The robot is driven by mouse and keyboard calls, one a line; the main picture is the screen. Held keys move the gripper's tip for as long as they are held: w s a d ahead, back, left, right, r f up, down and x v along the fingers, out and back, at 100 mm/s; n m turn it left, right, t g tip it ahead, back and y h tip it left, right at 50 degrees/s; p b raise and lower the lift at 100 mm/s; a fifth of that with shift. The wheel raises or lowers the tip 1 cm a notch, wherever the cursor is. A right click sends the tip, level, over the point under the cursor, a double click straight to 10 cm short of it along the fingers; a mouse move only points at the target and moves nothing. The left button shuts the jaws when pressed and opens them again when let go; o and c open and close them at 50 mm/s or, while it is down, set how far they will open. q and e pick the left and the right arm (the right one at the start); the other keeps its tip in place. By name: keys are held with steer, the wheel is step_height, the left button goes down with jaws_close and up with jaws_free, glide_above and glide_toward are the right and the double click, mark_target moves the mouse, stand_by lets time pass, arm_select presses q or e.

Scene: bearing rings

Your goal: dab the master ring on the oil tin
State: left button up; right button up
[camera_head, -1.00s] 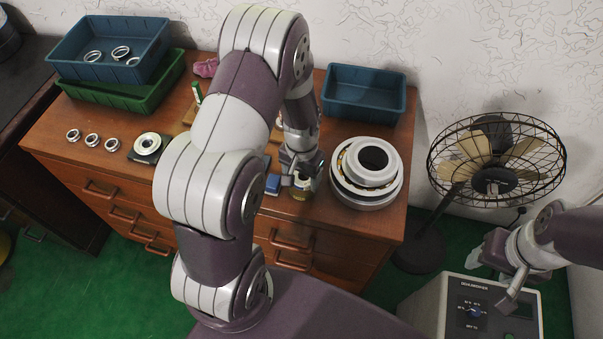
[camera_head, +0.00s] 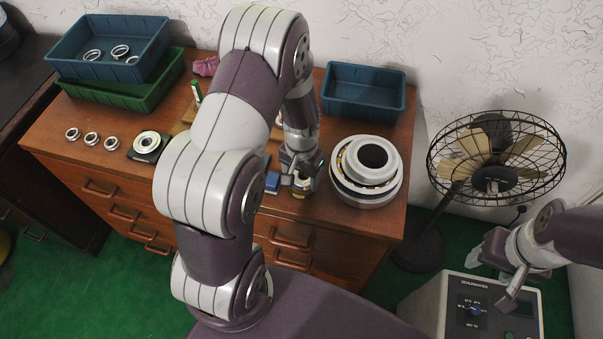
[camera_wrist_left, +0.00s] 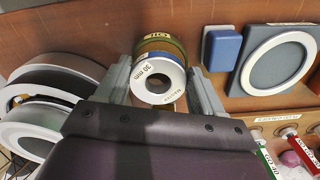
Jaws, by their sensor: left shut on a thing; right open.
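The master ring (camera_wrist_left: 147,82), a pale ring lettered "30 mm" and "Master", sits between my left gripper's fingers (camera_wrist_left: 158,84) in the left wrist view. The gripper is shut on it. The oil tin (camera_wrist_left: 162,46), yellow-brown with an "OIL" label, is right behind the ring, which covers part of it. I cannot tell whether they touch. In the head view my left gripper (camera_head: 301,172) is just over the tin (camera_head: 301,191), near the cabinet's front edge; the ring is hard to make out there. My right gripper (camera_head: 508,277) is open and empty at the lower right.
A large bearing (camera_head: 366,188) stands right of the tin, and a blue block (camera_head: 272,182) is close on its left. Blue bins (camera_head: 364,113) and a green bin (camera_head: 135,101) stand at the back. Small rings (camera_head: 92,140) lie at left. A fan (camera_head: 495,160) stands right.

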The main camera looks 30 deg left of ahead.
arm_select(q)
steer(key=shift+f, duration=0.3)
steer(key=shift+f, duration=0.1)
stand_by(1.2)
step_height(320, 180, up, 7)
steer(key=p, duration=0.6)
stand_by(0.4)
